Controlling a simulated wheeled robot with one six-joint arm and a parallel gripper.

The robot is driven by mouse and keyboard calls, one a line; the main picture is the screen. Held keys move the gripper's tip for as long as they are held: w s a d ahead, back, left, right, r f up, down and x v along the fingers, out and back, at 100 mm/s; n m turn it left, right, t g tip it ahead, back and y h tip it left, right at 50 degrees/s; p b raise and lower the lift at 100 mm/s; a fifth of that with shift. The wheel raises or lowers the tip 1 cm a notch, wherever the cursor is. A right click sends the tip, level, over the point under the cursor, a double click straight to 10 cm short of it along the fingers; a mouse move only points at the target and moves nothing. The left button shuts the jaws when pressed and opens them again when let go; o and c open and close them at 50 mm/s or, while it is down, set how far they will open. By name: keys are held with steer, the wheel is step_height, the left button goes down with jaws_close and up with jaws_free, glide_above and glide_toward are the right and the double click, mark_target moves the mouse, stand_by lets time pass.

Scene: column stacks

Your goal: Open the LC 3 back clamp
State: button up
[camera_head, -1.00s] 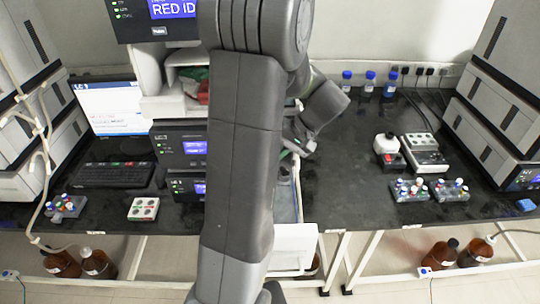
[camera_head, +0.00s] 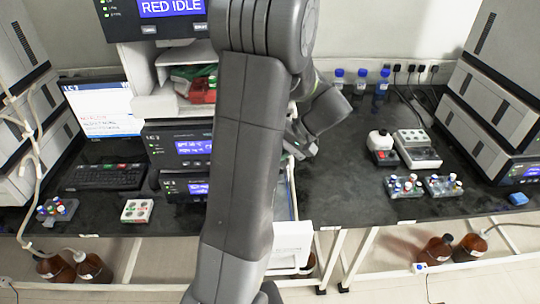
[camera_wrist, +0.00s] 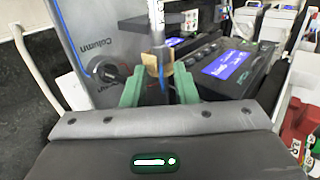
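In the wrist view, a slim silver column (camera_wrist: 156,18) stands upright in front of a grey panel (camera_wrist: 88,28) marked "Column". A tan clamp-like piece (camera_wrist: 153,62) is around or beside its lower part, with a blue tip below. I cannot tell whether this is the LC 3 back clamp. My gripper (camera_wrist: 158,84) has two green fingers standing apart, one on each side of the tan piece. I cannot tell whether they touch it. In the head view my gripper (camera_head: 298,148) is small and partly hidden behind my arm, and the column cannot be made out.
A black knob (camera_wrist: 106,69) is on the panel, left of the fingers. A unit with a blue screen (camera_wrist: 228,66) stands close on the right. In the head view, vial racks (camera_head: 404,186) and a white-topped device (camera_head: 417,150) stand on the right bench. The bench between is clear.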

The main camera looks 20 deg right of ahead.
steer(key=b+v, duration=0.1)
steer(key=v, duration=1.2)
steer(key=shift+d+r+b, duration=0.25)
steer(key=shift+b, duration=0.1)
steer(key=shift+a, duration=0.1)
steer(key=p+x, duration=0.1)
steer(key=x, duration=1.2)
steer(key=shift+a+f+p, duration=0.2)
steer(key=shift+f+p, duration=0.05)
steer(key=shift+p, duration=0.15)
